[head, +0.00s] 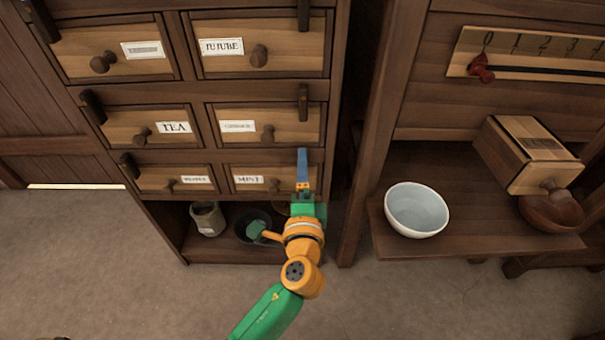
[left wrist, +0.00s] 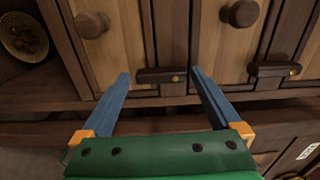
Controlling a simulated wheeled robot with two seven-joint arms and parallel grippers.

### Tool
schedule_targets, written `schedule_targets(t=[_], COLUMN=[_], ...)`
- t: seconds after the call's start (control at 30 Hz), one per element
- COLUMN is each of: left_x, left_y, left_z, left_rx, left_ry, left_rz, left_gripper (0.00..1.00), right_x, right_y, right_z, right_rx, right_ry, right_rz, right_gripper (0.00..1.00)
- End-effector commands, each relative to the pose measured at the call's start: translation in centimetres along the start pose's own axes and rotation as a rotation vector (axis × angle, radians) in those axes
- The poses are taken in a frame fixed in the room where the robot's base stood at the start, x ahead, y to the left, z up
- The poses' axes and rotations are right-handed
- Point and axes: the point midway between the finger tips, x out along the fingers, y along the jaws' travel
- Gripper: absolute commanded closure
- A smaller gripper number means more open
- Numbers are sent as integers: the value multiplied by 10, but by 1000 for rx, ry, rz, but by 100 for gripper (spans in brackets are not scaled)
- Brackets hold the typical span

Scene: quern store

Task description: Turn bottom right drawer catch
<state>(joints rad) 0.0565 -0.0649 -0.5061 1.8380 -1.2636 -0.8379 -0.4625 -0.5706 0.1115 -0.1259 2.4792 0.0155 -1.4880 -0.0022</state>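The bottom right drawer (head: 262,180) is shut, with a round knob (head: 274,186) and a paper label reading MINT. Its catch is hidden behind my left gripper (head: 302,170) in the head view. In the left wrist view, which is turned sideways, the dark catch (left wrist: 152,76) with a brass pin spans the drawer's edge and the frame. My left gripper (left wrist: 161,77) is open, with its blue fingers apart on either side of the catch and gaps at both ends. Whether the fingers reach its depth I cannot tell. My right gripper is not in view.
The catch above (head: 303,102) stands upright by the cinnamon drawer (head: 285,128); it also shows in the left wrist view (left wrist: 270,70). A jar (head: 207,219) and dark bowl stand on the low shelf. A white bowl (head: 417,210) stands on the bench (head: 395,247) at right.

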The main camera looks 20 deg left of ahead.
Motion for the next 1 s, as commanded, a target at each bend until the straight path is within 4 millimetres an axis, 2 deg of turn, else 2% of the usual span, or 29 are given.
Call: schedule_targets(t=[0.27, 0.37, 0.5, 0.6, 1.0], left_x=[-5, -25, -55, -67, -71], left_y=[-1, -1, 0, 0, 0], left_z=[0, 0, 0, 0, 0], left_rx=[2, 2, 2, 1, 1], left_ry=[0, 0, 1, 1, 0], left_rz=[-1, 2, 3, 0, -1], left_gripper=[0, 0, 0, 0, 0], right_x=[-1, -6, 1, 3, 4], right_y=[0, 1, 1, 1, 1], right_z=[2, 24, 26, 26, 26], right_rx=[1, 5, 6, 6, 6], right_ry=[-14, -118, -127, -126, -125], right_rz=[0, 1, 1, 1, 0], right_gripper=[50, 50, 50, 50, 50])
